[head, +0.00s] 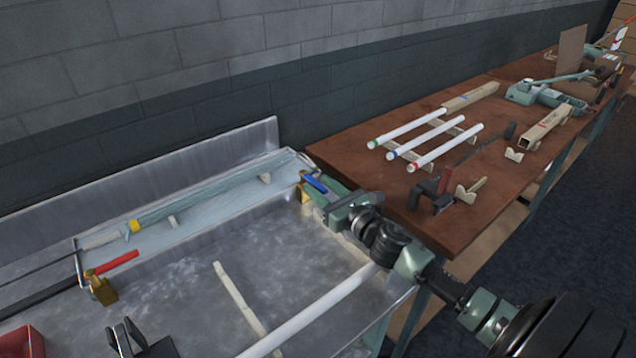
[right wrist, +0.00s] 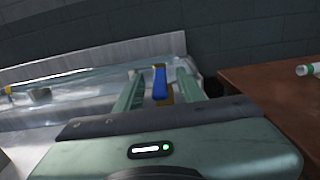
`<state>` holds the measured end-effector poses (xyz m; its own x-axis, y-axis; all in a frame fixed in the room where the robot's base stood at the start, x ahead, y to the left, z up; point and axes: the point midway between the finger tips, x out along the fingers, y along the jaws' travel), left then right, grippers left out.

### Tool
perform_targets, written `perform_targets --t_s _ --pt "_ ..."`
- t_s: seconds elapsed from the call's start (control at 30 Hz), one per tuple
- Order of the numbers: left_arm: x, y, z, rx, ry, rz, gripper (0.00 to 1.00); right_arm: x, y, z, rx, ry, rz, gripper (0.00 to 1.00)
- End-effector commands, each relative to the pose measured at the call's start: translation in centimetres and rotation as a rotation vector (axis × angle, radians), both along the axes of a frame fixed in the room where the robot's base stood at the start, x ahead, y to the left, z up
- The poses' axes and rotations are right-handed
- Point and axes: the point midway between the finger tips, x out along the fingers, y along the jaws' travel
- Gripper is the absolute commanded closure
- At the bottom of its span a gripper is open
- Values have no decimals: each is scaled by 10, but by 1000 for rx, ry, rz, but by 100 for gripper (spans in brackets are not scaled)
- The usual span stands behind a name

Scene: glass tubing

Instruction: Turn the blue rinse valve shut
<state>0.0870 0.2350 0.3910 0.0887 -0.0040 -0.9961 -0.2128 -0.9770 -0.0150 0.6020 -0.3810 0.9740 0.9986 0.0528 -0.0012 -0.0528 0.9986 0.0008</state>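The blue rinse valve has a blue lever (head: 316,184) on a brass body (head: 304,190), at the right end of the long shallow trough by the wall. My right gripper (head: 314,195) is at this valve. In the right wrist view the blue lever (right wrist: 160,82) stands between the two green fingers of my right gripper (right wrist: 158,88), with a gap on each side. The gripper is open and does not visibly pinch the lever. Part of the brass body shows behind and below the lever.
A red-handled brass valve (head: 110,265) stands at the trough's left end. A glass tube with a yellow band (head: 134,225) lies in the trough. A white rod (head: 310,315) crosses the metal basin. The brown bench (head: 370,180) on the right holds several white tubes.

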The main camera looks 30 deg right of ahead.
Motion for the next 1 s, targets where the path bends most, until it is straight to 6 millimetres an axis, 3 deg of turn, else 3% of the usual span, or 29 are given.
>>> perform_targets --t_s 0.4,0.57,1.0 --pt "1 0 2 0 -2 0 58 10 1 0 -1 0 1 62" --pt "1 0 2 1 -2 0 58 10 1 0 -1 0 1 100" --pt "1 1 2 1 -2 0 58 10 1 0 -1 0 1 100"
